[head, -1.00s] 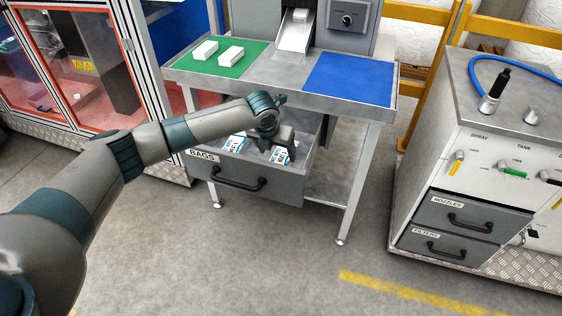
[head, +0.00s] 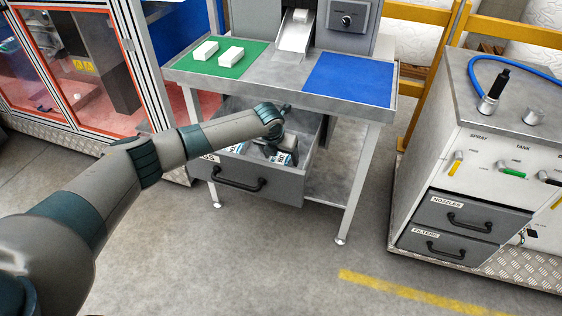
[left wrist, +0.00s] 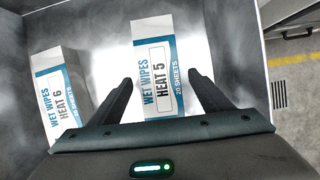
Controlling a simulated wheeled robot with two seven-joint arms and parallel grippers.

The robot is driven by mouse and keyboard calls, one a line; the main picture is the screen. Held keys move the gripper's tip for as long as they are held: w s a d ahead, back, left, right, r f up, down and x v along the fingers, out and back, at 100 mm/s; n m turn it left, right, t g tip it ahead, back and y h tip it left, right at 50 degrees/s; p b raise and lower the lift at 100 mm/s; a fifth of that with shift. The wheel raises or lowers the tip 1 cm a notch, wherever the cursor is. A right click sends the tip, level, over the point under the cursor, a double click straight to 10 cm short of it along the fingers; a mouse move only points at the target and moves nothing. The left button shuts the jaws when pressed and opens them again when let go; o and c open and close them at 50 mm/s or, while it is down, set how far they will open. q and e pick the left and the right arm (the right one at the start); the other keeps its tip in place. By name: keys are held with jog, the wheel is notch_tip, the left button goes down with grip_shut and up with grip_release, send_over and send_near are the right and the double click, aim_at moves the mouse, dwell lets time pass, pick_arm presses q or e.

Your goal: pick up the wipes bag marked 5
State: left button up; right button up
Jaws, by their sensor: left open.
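The wipes bag marked 5 (left wrist: 153,62) lies in the open BAGS drawer (head: 252,187), white and blue, its label reading "WET WIPES HEAT 5". It also shows in the head view (head: 284,159), partly hidden by my gripper. My left gripper (left wrist: 158,88) is open, with one finger on each side of the bag's lower part in the left wrist view. I cannot tell whether the fingers touch it. In the head view my left gripper (head: 272,150) is down inside the drawer. The bag marked 6 (left wrist: 60,95) lies to the left. My right gripper is not in view.
The drawer walls stand close around the bags. Above it is a table with a green mat (head: 225,68) holding white blocks, and a blue mat (head: 350,79). A grey-white cabinet (head: 470,190) stands at the right. The floor in front is clear.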

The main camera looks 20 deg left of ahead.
aim_at(281, 158)
pick_arm(q)
jog(key=shift+w+f, duration=0.25)
jog(key=shift+f, duration=0.45)
jog(key=c, duration=1.1)
jog(key=shift+r, duration=0.1)
jog(key=shift+r+b, duration=0.4)
jog(key=shift+r, duration=4.55)
